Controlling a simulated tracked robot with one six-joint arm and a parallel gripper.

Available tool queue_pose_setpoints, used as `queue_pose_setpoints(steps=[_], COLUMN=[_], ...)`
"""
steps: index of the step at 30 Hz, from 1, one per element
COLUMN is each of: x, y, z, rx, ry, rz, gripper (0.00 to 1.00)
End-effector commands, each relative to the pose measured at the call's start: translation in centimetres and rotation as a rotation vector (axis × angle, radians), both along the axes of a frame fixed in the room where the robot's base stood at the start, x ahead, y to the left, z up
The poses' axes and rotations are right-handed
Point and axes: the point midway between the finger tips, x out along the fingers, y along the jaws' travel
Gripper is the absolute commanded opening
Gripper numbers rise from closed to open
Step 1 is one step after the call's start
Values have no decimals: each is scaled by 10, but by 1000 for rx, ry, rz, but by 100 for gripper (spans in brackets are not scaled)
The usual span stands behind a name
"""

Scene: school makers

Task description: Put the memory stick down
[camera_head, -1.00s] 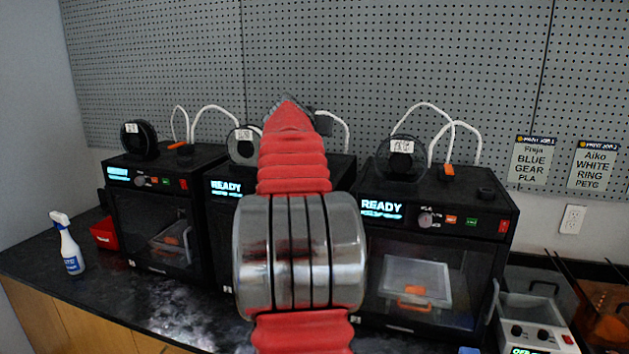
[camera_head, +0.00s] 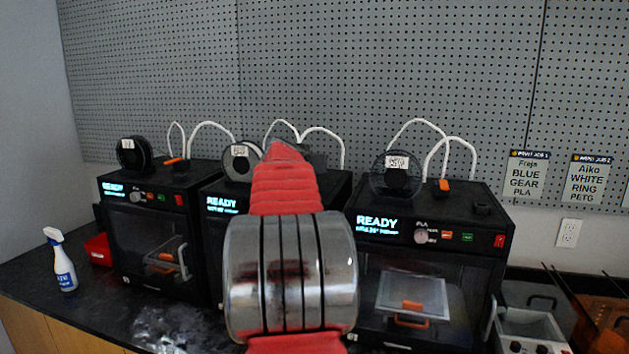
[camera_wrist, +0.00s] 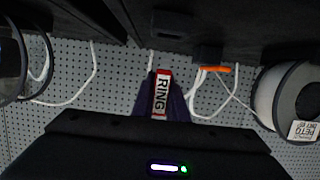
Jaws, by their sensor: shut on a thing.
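The memory stick (camera_wrist: 161,94) shows in the wrist view as a small red and white piece lettered RING. My gripper (camera_wrist: 163,112) is shut on it, with dark purple-black fingers around its lower part. The stick shows against the pegboard, and I see no surface touching it. In the head view my red arm with its metal ring fills the middle and hides the stick and most of the gripper.
Three black printers stand in a row on the dark counter; the right one (camera_head: 430,225) reads READY. Spools and white tubes rise above them. A spray bottle (camera_head: 62,262) and red bin (camera_head: 98,249) stand left. A grey device (camera_head: 535,325) stands right. Job cards hang on the pegboard (camera_head: 400,60).

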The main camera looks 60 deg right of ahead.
Motion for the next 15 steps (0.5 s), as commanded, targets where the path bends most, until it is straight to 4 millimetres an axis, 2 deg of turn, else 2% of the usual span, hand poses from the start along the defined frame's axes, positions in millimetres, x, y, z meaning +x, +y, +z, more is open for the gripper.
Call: queue_pose_setpoints(steps=[10, 15], x=[-1, -1], y=[-1, 0], z=[-3, -18], rx=[1, 3], ry=[1, 3], rz=[-2, 0], gripper=[0, 0])
